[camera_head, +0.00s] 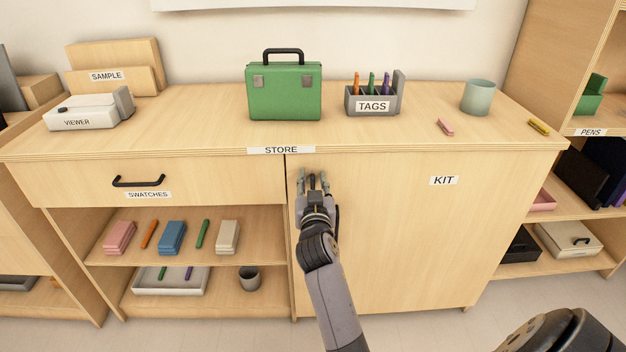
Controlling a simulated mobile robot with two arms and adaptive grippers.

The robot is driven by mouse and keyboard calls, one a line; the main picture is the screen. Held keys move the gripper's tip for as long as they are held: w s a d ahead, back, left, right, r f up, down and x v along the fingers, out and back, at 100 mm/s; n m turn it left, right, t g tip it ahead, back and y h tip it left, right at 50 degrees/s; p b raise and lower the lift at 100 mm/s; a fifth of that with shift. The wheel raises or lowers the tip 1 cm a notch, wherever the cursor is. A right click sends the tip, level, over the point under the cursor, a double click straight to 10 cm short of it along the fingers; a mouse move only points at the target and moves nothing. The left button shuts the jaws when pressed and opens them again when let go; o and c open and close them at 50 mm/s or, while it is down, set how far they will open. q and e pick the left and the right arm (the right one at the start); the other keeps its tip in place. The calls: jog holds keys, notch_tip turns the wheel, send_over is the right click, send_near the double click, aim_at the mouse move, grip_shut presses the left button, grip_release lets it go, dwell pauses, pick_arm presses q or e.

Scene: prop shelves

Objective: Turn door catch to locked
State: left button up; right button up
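The cabinet door marked KIT (410,240) is closed, on the right half of the cabinet. My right gripper (313,177) is in front of the door's upper left corner, close to its left edge. Its two grey fingers point up and away from me and stand a little apart. A small dark shape shows between them; I cannot tell whether it is the door catch or part of the gripper. The catch is not clearly seen, so its position cannot be read. A thin dark upright piece beside my wrist may be a door handle. My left gripper is not in view.
The cabinet top carries a green case (285,92), a TAGS holder (386,101), a cup (478,97) and a white viewer (90,113). Left of the door are the swatches drawer (75,185) and open shelves. The door front right of my gripper is clear.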

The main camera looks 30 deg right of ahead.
jog(key=shift+c, duration=0.2)
jog(key=shift+c, duration=0.6)
grip_shut()
